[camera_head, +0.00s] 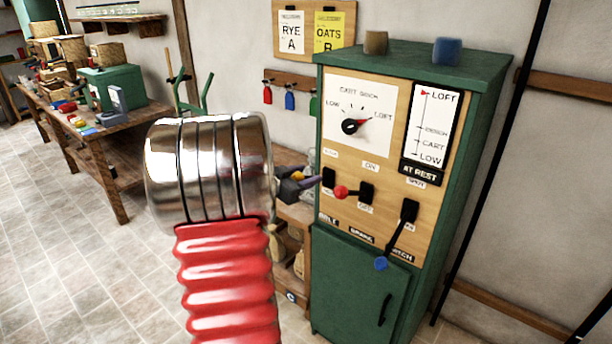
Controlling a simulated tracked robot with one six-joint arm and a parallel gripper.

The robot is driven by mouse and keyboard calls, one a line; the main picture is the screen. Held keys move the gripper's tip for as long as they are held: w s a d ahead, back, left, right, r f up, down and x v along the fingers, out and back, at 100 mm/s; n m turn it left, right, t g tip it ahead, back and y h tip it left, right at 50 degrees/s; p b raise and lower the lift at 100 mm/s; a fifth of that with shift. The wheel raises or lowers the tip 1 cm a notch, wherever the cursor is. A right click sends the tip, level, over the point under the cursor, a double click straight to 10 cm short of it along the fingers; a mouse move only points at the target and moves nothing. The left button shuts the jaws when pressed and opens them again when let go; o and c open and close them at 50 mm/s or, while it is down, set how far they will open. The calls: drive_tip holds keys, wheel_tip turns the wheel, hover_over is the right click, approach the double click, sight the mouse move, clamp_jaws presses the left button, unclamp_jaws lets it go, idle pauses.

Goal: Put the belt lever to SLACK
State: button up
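The belt lever's black plate (328,179) is the leftmost on the wooden panel of the green cabinet, above the BELT label. A small yellow piece (297,176), which looks like this lever's knob, shows among the dark fingers of my gripper (302,184). My gripper is left of the plate, at or very near the lever. The silver and red parts of my arm hide much of it. I cannot tell whether the fingers are closed on the knob. The words by the lever are too small to read.
Close on the right are the brake lever with its red knob (340,192) and a lever with a blue knob (381,264) hanging down. The dial (359,118) points near LOFT; a sign (420,173) reads AT REST. A cluttered workbench (110,128) stands left. Tiled floor (60,240) is clear.

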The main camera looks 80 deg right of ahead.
drive_tip(key=shift+w, duration=0.1)
drive_tip(key=shift+w+a+r, duration=0.15)
drive_tip(key=shift+w+a, duration=0.1)
drive_tip(key=shift+a, duration=0.2)
drive_tip(key=v, duration=1.2)
drive_tip(key=shift+a, duration=0.4)
drive_tip(key=shift+c, duration=0.5)
